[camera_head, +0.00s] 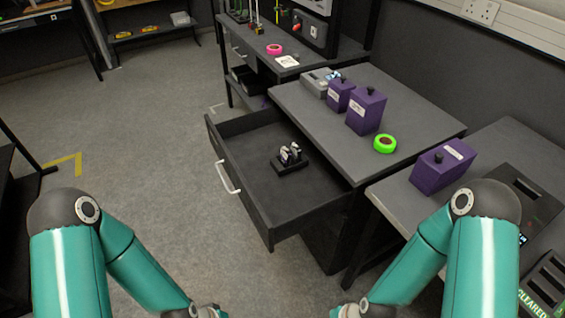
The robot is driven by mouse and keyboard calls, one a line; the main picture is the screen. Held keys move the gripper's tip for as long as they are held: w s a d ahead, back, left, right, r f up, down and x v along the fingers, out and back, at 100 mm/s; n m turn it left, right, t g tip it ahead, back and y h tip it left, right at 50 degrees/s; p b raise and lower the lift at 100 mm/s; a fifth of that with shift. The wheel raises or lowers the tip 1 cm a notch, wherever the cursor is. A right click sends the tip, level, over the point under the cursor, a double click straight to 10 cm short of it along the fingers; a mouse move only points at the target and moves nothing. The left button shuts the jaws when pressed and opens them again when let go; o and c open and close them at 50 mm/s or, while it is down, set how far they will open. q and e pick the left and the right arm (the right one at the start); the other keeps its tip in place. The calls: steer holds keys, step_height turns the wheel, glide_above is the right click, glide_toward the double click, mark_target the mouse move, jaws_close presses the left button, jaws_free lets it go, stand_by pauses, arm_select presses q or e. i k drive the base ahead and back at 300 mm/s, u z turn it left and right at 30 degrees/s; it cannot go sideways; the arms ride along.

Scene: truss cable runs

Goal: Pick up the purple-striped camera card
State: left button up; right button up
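I cannot make out a purple-striped camera card for certain. A small black holder (290,167) sits in the open drawer (240,165), with a few small whitish upright pieces (291,153) in it. They are too small to show any stripe colour. My two teal arms reach in from the bottom left and bottom right.
Purple boxes (366,110) and a green tape roll (384,143) stand on the desk above the drawer. Another purple box (442,166) is on the right bench, near a dark slotted unit (547,285). The drawer floor around the holder is clear.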

mark_target(284, 158)
steer(key=k, duration=1.1)
steer(key=u, duration=0.4)
steer(key=i, duration=1.7)
steer(key=z, duration=0.7)
